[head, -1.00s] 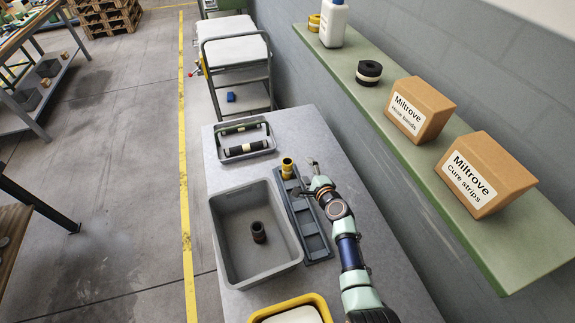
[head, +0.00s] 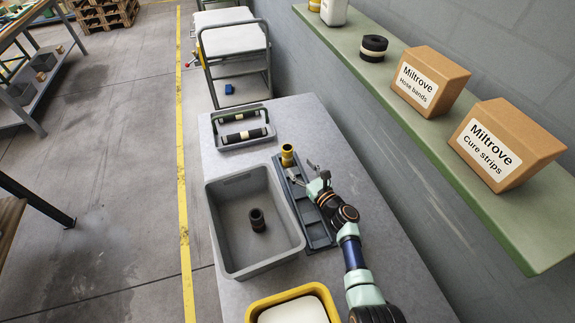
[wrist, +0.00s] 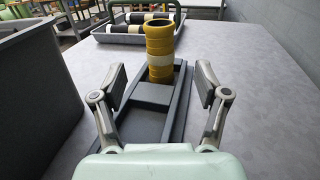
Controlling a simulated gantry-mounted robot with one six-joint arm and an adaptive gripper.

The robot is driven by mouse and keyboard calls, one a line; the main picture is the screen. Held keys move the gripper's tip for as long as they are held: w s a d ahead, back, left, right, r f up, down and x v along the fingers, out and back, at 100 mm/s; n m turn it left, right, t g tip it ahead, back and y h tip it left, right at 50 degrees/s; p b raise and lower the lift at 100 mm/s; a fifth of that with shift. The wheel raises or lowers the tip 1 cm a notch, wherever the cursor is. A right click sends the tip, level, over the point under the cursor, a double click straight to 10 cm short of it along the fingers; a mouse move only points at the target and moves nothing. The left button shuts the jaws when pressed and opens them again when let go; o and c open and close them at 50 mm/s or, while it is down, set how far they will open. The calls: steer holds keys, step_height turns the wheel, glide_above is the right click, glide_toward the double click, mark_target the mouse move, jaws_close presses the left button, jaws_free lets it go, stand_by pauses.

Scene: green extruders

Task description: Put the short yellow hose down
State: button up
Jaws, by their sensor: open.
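The short yellow hose (head: 287,155) stands upright in the far end of a dark slotted rack (head: 305,205) on the grey table. In the wrist view the yellow hose (wrist: 160,50) shows its ribbed side and open top, and its foot sits in the far slot of the rack (wrist: 150,110). My gripper (head: 307,176) is at the near side of the hose. In the wrist view my gripper (wrist: 162,88) is open, with its fingers spread wide and the hose beyond them, apart from both. Nothing is between the fingers.
A grey bin (head: 225,215) left of the rack holds a dark short hose (head: 257,220). A grey tray (head: 228,142) with dark hoses stands at the far end. A yellow-rimmed tub (head: 255,306) is at the near edge. A green shelf (head: 420,140) with boxes runs along the right wall.

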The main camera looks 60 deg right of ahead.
mark_target(291, 156)
steer(key=shift+w+d+f, duration=0.15)
steer(key=shift+w+d, duration=0.05)
steer(key=shift+w, duration=0.15)
steer(key=b+x, duration=0.4)
steer(key=x, duration=0.2)
steer(key=shift+w+b, duration=0.1)
steer(key=shift+b, duration=0.2)
steer(key=shift+w+d, duration=0.2)
steer(key=shift+w, duration=0.05)
steer(key=shift+r, duration=0.25)
jaws_close()
step_height(291, 156, up, 20)
steer(key=p, duration=1.3)
steer(key=shift+p, duration=0.3)
